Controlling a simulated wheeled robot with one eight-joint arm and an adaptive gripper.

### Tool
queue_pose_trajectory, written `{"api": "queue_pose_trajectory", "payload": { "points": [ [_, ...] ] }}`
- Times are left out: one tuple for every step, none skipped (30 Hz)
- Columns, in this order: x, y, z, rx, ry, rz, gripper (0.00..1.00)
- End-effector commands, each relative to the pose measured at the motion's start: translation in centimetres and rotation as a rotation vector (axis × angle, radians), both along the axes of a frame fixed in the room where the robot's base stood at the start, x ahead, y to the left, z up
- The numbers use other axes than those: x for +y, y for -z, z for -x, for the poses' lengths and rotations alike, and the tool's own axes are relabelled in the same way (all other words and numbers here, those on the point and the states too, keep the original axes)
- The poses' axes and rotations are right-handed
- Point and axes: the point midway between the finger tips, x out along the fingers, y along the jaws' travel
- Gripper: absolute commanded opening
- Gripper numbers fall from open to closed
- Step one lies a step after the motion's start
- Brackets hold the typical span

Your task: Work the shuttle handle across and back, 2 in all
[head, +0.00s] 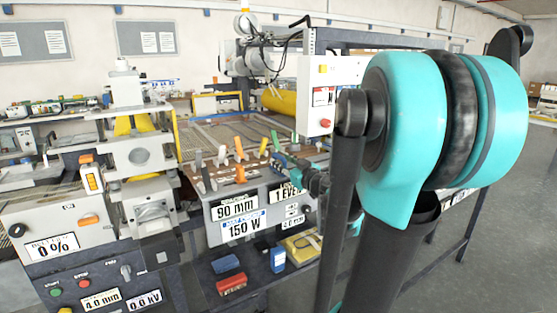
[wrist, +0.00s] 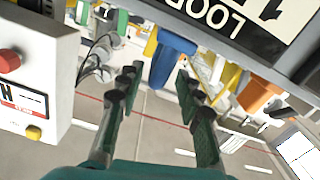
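Several coloured handles stand along the front edge of the machine bed, among them an orange handle (head: 239,148) and a green handle (head: 276,141). I cannot tell which one is the shuttle handle. My gripper (head: 291,164) is at the right end of this row, partly hidden by my arm. In the wrist view my gripper (wrist: 156,82) has its two dark green fingers spread apart with nothing held. A blue handle (wrist: 172,58) shows between and beyond the fingertips; contact cannot be seen. A yellow handle (wrist: 228,82) and an orange handle (wrist: 258,93) lie to its right.
A white control box (head: 328,95) with a red button stands close behind my gripper; it also shows at left in the wrist view (wrist: 45,65). A labelled panel (head: 243,213) is below the handles. Red and blue boxes (head: 232,284) lie on the lower shelf.

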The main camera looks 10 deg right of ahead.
Motion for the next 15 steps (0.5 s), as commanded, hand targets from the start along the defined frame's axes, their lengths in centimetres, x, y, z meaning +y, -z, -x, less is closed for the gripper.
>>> {"api": "queue_pose_trajectory", "payload": {
  "points": [
    [-0.4, 0.0, 0.9, 0.000, 0.004, 0.000, 0.36],
    [-0.6, 0.0, 1.5, 0.000, 0.004, 0.000, 0.36],
    [-0.9, 0.0, 2.1, 0.000, 0.004, 0.000, 0.36],
    [-1.0, 0.0, 2.6, 0.000, 0.004, 0.000, 0.36],
    [-1.2, 0.0, 3.1, 0.000, 0.003, 0.000, 0.36],
    [-1.4, 0.1, 3.8, 0.000, 0.004, 0.000, 0.36],
    [-1.6, 0.0, 4.2, 0.000, 0.004, 0.000, 0.36],
    [-1.7, 0.0, 4.6, 0.000, 0.003, 0.000, 0.36],
    [-1.9, 0.0, 5.2, 0.000, 0.004, 0.000, 0.36],
    [-2.0, 0.0, 5.5, 0.000, 0.003, 0.000, 0.36],
    [-2.1, 0.0, 5.9, 0.000, 0.002, 0.000, 0.36],
    [-2.3, 0.0, 6.3, 0.000, 0.003, 0.000, 0.36],
    [-2.4, 0.0, 6.6, 0.000, 0.002, 0.000, 0.36],
    [-2.5, 0.0, 6.8, 0.000, 0.001, 0.000, 0.36],
    [-2.5, 0.0, 7.1, 0.000, 0.001, 0.000, 0.36]
  ]
}}
